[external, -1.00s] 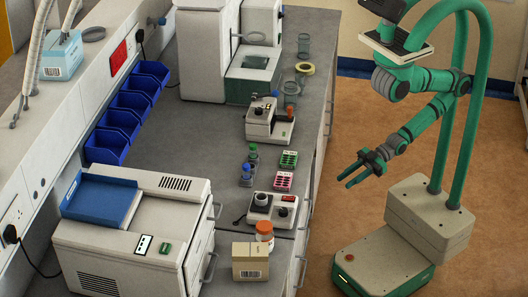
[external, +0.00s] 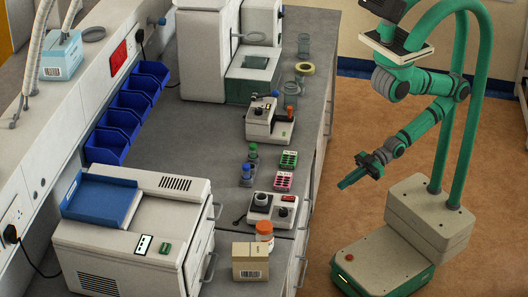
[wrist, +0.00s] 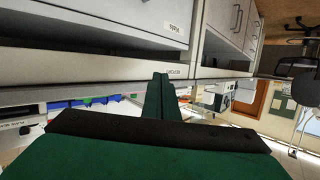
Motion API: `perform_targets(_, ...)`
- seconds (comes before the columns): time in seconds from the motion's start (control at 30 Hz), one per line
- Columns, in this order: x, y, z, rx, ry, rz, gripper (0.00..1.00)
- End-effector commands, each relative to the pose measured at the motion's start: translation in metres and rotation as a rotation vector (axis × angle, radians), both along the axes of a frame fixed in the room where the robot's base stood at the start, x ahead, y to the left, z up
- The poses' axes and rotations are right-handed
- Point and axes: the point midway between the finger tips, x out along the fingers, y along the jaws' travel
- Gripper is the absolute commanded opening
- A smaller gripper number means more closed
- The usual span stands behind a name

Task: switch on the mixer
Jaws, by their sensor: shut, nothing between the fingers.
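What looks like the mixer, a small white box (external: 261,217) with a dark round cup on top and a red switch (external: 288,198), sits near the front edge of the bench in the external view. My gripper (external: 342,185) is off the bench, over the floor to the right of the mixer, clearly apart from it. Its green fingers are shut together and empty, pointing left toward the bench. In the wrist view the shut fingers (wrist: 157,98) point at the drawer fronts; the mixer cannot be made out there.
Next to the mixer stand an orange-capped jar (external: 264,231), a cardboard box (external: 250,262), pink (external: 284,180) and green (external: 289,159) racks and blue-capped bottles (external: 246,170). A second white device (external: 268,125) stands farther back. The bench edge lies between my gripper and these things.

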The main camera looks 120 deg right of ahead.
Motion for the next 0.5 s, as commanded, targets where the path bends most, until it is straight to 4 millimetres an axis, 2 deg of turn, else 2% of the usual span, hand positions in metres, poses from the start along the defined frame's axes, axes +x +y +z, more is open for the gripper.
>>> perform_targets(0.23, 0.047, 0.017, -0.037, 0.18, 0.073, -0.027, 0.0)
perform_targets(0.33, 0.068, 0.032, -0.047, 0.261, 0.1, -0.001, 0.0)
perform_targets(0.5, 0.106, 0.065, -0.051, 0.391, 0.123, 0.088, 0.0)
